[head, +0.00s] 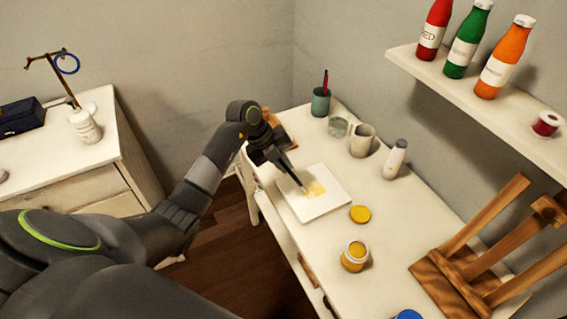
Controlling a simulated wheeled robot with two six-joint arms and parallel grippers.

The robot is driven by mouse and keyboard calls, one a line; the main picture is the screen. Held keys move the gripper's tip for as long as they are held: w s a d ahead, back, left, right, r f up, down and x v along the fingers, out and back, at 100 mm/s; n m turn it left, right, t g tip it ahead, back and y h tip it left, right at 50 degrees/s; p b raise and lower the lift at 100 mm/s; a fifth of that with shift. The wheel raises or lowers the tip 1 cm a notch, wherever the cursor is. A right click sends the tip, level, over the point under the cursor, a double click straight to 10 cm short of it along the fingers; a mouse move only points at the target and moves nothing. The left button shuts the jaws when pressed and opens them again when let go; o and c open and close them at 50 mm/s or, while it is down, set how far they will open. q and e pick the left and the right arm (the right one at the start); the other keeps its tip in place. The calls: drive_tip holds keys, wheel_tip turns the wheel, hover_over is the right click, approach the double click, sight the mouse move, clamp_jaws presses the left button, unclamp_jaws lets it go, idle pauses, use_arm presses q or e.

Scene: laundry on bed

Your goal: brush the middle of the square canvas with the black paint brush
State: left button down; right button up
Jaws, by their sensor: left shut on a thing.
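The square white canvas (308,206) lies flat on the white table, with a yellow patch of paint around its middle and upper right. My left gripper (281,160) is over the canvas's upper left edge and shut on the black paint brush (293,177). The brush slants down to the right, and its tip is at the left side of the yellow patch. I cannot tell for sure whether the tip touches the canvas. The gripper's fingers are dark and partly hide the brush handle. My right gripper is out of view.
On the table (378,208) stand an open yellow paint jar (355,256), its lid (360,214), a white bottle (395,159), a mug (362,140), a glass (338,127) and a green cup (320,102). A wooden easel (480,262) is at right, below a shelf (480,110) with paint bottles.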

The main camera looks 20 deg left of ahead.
use_arm(q)
drive_tip(key=shift+f+b, duration=0.4)
drive_tip(key=shift+f, duration=0.2)
idle(0.3)
drive_tip(key=shift+d, duration=0.1)
